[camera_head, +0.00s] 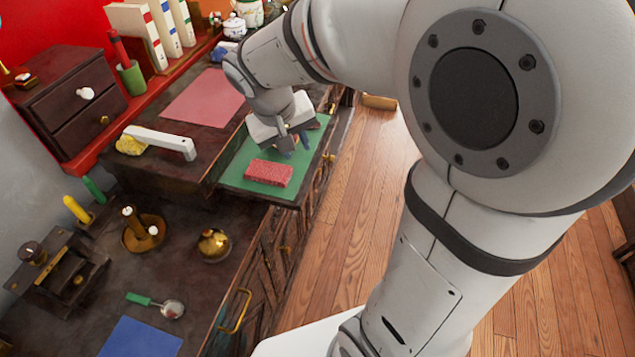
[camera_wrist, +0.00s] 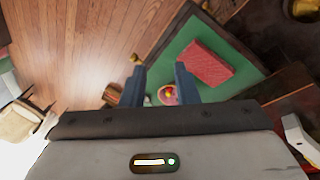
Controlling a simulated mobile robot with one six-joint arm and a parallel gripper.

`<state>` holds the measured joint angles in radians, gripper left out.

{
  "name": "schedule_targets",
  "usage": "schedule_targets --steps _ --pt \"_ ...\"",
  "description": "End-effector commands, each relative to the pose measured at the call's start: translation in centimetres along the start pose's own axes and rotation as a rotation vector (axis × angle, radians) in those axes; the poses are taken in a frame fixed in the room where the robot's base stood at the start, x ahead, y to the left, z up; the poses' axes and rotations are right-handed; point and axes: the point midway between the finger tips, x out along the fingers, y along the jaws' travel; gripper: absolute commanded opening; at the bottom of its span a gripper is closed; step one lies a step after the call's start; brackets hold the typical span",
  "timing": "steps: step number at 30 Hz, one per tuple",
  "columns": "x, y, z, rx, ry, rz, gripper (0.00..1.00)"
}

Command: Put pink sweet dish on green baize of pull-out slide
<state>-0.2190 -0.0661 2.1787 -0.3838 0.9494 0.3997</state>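The pink sweet dish (camera_wrist: 168,95) shows in the wrist view as a small round pink dish with something yellow and red in it. It appears to be over the green baize (camera_wrist: 178,50), between the lines of my two fingers. The baize also shows in the head view (camera_head: 236,176), on the pulled-out slide. My gripper (camera_wrist: 160,70) is open, with gaps visible beside the dish; whether a finger touches it I cannot tell. In the head view my gripper (camera_head: 288,143) points down over the baize and mostly hides the dish.
A red block (camera_head: 268,173) lies on the baize near my gripper. A pink mat (camera_head: 203,98) lies on the cabinet top behind. A white bar-shaped object (camera_head: 160,141), a yellow lump (camera_head: 131,145) and a brass pot (camera_head: 214,244) stand to the left.

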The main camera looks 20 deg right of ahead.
Motion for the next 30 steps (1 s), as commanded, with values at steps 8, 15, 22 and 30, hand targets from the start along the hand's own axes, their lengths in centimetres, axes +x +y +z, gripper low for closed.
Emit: schedule_targets --steps 8,15,22,30 --pt "-0.4 2.2 10.6 0.051 -0.009 -0.218 0.28" --pt "-0.4 1.4 13.0 0.059 0.007 -0.278 0.28" --pt "-0.4 1.4 13.0 0.058 0.007 -0.279 0.28" --pt "-3.0 2.2 12.6 0.058 0.016 -0.277 0.28"
